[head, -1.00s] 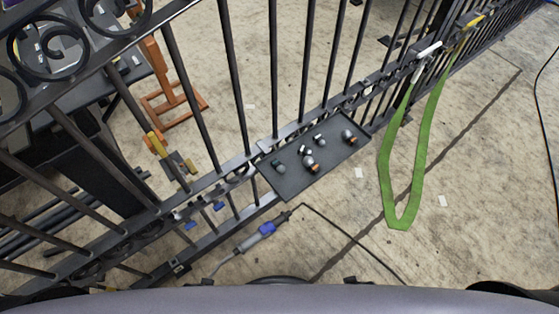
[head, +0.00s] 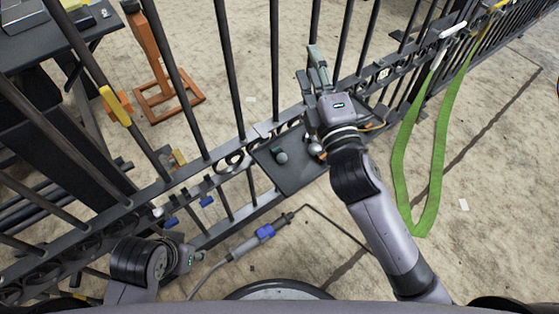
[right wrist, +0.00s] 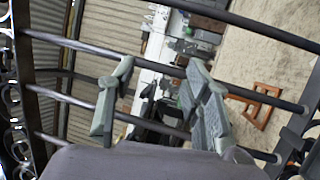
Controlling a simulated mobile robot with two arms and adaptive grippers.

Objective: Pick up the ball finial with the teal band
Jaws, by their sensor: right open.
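A small grey ball finial with what looks like a dark teal band (head: 280,156) lies on the dark tray (head: 291,182) by the gate in the head view. My right gripper (head: 318,62) is up and right of it, over the gate bars and clear of the finial. In the right wrist view my right gripper (right wrist: 158,95) has its two fingers apart with nothing between them. My right gripper and arm hide the right part of the tray. My left wrist shows low at the left, but its fingers cannot be made out.
Another finial (head: 316,149) lies partly hidden beside my right wrist. The black gate bars (head: 228,80) run behind the tray. A green strap (head: 432,180) hangs at the right. An orange stand (head: 150,60) is beyond the gate.

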